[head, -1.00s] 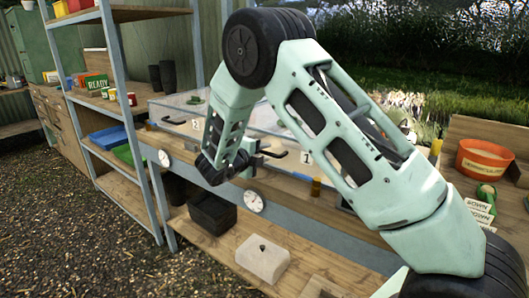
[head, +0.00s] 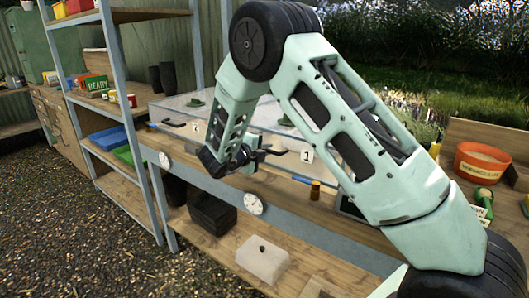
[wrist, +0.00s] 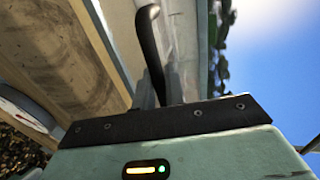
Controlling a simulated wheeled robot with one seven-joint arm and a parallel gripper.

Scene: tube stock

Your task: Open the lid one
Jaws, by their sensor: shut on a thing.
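Lid one is a clear, glass-like lid whose front carries the white label "1" (head: 306,156), in the middle of the head view. A black handle (head: 274,151) stands out at its front, left of the label. My gripper (head: 260,155) is at this handle and shut on it; the fingertips are small and partly hidden by my own wrist. In the wrist view the curved black handle (wrist: 151,50) rises beyond the dark plate of my gripper. My arm covers the right part of the lid, so whether it is raised is hard to tell.
A second clear lid with the label "2" (head: 195,127) and its own black handle (head: 173,123) lies to the left. A small amber bottle (head: 315,190) stands on the ledge below. A metal shelf post (head: 128,125) is close on the left. A white block (head: 262,259) sits lower down.

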